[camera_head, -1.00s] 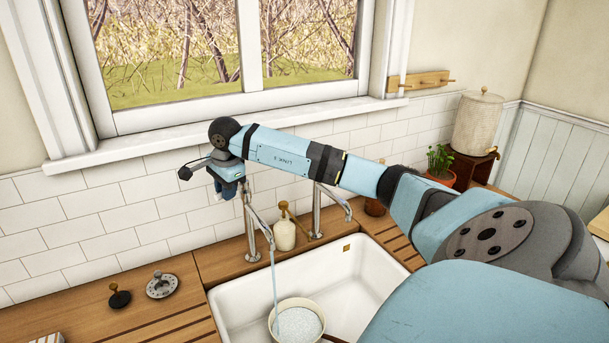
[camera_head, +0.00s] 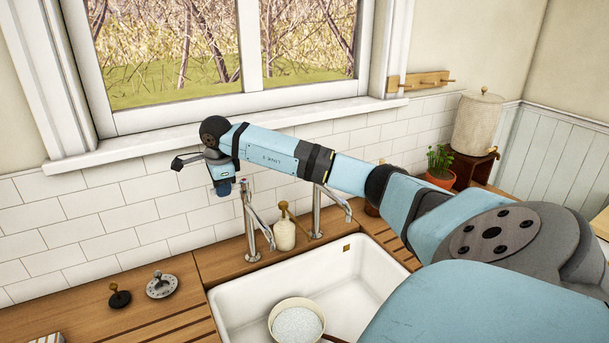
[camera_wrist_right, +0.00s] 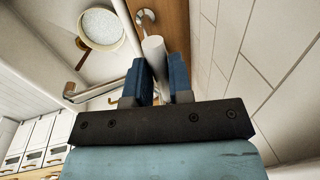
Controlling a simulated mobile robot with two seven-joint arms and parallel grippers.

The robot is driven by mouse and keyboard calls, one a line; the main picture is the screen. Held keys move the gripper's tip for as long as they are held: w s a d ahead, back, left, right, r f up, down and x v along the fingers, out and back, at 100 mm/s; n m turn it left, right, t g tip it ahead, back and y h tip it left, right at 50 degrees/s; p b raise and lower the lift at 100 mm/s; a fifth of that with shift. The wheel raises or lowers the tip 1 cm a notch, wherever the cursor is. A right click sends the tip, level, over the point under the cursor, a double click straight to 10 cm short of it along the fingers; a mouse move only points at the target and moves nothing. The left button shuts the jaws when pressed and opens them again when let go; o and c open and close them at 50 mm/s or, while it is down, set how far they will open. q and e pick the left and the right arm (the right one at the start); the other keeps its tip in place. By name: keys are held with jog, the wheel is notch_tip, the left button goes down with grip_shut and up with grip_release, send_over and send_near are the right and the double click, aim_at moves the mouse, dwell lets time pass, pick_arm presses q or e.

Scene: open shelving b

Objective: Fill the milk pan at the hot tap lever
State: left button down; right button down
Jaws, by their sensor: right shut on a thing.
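The cream milk pan (camera_head: 297,303) stands in the white sink below the left tap (camera_head: 257,222), with pale water in it. It also shows in the right wrist view (camera_wrist_right: 84,38), with its brown handle. No stream falls from the spout. My right gripper (camera_head: 222,189) is at the top of the left tap, shut on its lever; the lever is mostly hidden. In the right wrist view my gripper's blue fingers (camera_wrist_right: 160,82) stand on either side of a pale cylindrical part of the tap (camera_wrist_right: 154,55). My left gripper is not in view.
A soap bottle (camera_head: 284,235) and a second tap (camera_head: 317,215) stand to the right of the left tap. A black plug (camera_head: 119,298) and a round metal strainer (camera_head: 162,287) lie on the wooden counter (camera_head: 85,325). The tiled wall (camera_head: 110,225) is close behind.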

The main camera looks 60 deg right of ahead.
jog(key=shift+r, duration=0.1)
jog(key=c, duration=0.9)
grip_release()
jog(key=shift+c, duration=0.2)
notch_tip(320, 180, up, 14)
jog(key=s+a+b, duration=0.1)
jog(key=s+b, duration=0.1)
jog(key=shift+s+a+f, duration=0.15)
jog(key=shift+f, duration=0.1)
jog(key=shift+s+f, duration=0.1)
